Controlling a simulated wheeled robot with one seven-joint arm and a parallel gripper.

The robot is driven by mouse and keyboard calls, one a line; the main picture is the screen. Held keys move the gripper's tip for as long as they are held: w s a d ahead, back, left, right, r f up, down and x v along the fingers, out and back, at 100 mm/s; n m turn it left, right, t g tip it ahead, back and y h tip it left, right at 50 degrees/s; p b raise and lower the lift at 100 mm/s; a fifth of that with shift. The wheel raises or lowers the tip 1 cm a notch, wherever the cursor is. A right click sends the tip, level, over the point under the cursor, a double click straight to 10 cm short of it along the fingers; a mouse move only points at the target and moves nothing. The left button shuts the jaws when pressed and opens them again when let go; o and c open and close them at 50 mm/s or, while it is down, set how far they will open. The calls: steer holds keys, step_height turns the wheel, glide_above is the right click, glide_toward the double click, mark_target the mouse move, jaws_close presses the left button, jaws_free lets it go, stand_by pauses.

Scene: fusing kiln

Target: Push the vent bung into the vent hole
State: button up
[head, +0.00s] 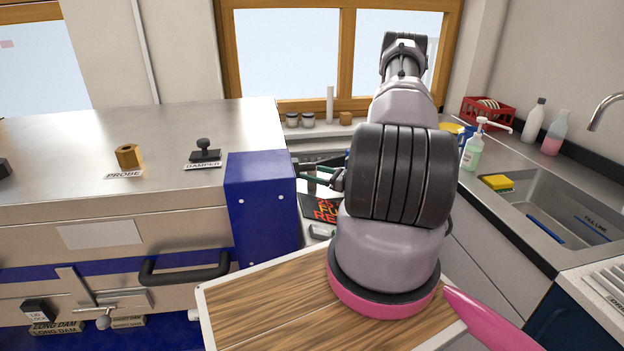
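I cannot make out the vent bung or the vent hole in the head view. The kiln (110,200) is a steel box with a blue corner housing (262,205) at its right end. My gripper (318,179) is just right of this blue housing, partly hidden behind my own arm. Its dark fingers with teal edges point left. I cannot tell whether they are open or shut, or whether they hold anything. The kiln's right side, beyond the blue housing, is largely out of sight.
On the kiln top are a brass fitting (129,156) labelled PROBE and a black knob (204,150) labelled DAMPER. A black handle (186,271) juts from the front. A sink (560,217) with bottles and a sponge (497,182) is at right. Small jars stand on the windowsill.

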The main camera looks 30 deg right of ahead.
jaws_close()
steer(key=shift+r, duration=0.1)
